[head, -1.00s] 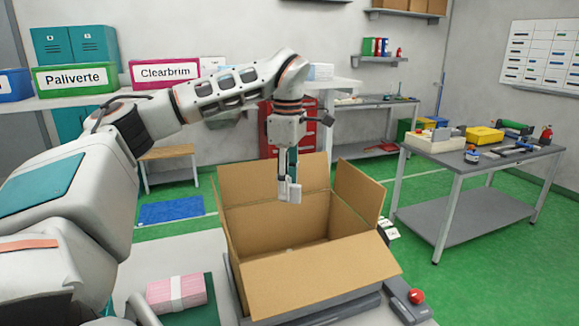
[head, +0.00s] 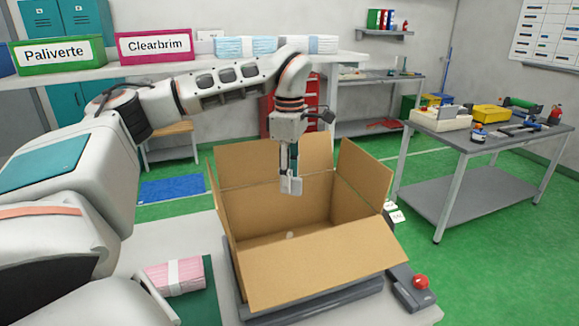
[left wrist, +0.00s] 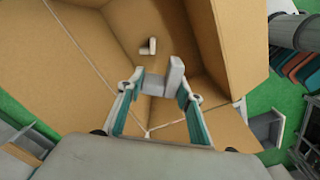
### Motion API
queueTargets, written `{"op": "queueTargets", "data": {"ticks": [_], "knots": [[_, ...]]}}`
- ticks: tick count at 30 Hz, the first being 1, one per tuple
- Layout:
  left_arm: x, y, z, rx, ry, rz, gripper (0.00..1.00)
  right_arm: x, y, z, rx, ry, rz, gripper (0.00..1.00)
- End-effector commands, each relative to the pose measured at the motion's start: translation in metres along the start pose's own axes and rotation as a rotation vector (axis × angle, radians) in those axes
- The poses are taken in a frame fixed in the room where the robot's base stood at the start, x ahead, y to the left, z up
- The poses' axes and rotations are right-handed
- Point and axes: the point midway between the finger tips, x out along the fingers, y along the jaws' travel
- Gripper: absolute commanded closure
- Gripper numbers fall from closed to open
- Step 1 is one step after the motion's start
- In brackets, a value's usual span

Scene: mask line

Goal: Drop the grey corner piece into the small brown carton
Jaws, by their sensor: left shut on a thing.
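The small brown carton (head: 270,284) stands open on the bench with its flaps spread. My left gripper (head: 290,171) points down over the carton's opening, shut on the grey corner piece (head: 291,186). In the left wrist view the grey corner piece (left wrist: 176,74) is an L-shape between the two teal-sided fingers of the left gripper (left wrist: 158,92). A small pale piece (left wrist: 148,46) lies inside the carton, apart from the held one. It also shows faintly in the head view (head: 290,235). My right gripper is not in view.
A pink banded bundle (head: 174,276) lies on a green mat left of the carton. A grey box with a red button (head: 421,282) sits at its right. A grey workbench (head: 480,150) with tools stands at the right. Green and pink labelled bins stand at the back left.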

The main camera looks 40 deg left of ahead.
Motion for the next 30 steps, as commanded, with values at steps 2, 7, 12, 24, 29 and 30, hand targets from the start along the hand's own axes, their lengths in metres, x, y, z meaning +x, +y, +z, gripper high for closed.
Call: {"op": "queueTargets", "data": {"ticks": [2, 7, 12, 24, 29, 30], "knots": [[0.004, 0.0, 0.0, 0.001, 0.0, 0.0, 0.76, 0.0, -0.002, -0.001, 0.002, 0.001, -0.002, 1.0], [0.007, 0.0, 0.0, 0.001, -0.001, 0.0, 0.76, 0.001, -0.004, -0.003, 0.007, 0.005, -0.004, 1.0], [0.006, 0.0, 0.0, 0.001, 0.0, 0.0, 0.76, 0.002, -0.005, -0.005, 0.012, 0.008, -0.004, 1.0], [0.006, 0.0, 0.0, 0.001, 0.0, 0.0, 0.45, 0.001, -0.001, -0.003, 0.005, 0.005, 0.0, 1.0], [-0.005, 0.001, 0.001, 0.0, -0.001, 0.003, 0.45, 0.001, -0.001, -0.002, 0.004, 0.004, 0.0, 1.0], [-0.01, 0.001, 0.001, 0.0, -0.001, 0.003, 0.45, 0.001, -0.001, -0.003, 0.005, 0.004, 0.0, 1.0]]}}
